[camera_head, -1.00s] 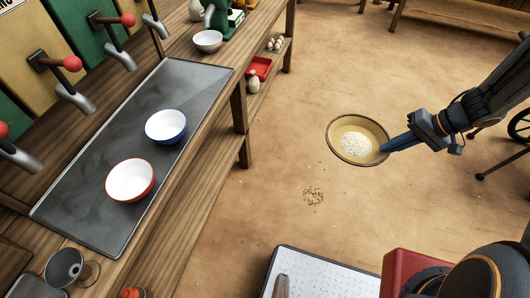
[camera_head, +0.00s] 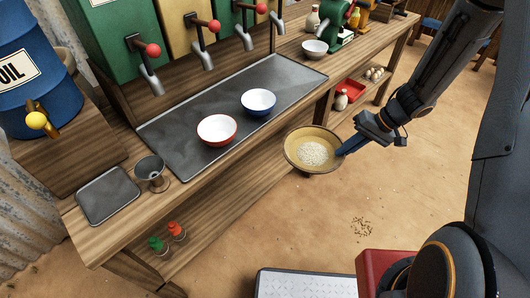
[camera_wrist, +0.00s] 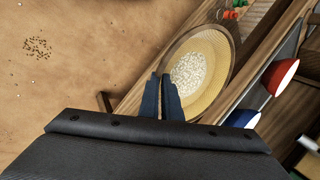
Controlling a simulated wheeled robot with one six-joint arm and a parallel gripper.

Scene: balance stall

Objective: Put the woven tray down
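The woven tray (camera_head: 296,157) is a round, shallow, tan dish with a dark rim and a heap of pale grains (camera_head: 313,153) in it. My gripper (camera_head: 343,151) is shut on the tray's right rim in the head view. The tray is held in the air, just off the front edge of the wooden counter. In the wrist view the two fingers (camera_wrist: 161,97) lie close together at the rim of the tray (camera_wrist: 222,88), which looks roughly level. The fingertips' exact hold on the rim is partly hidden.
A grey metal mat (camera_head: 190,165) on the counter bears a red-rimmed bowl (camera_head: 217,129) and a blue bowl (camera_head: 258,101). Dispensers with red-knobbed levers line the back. Spilled grains (camera_head: 361,227) lie on the floor.

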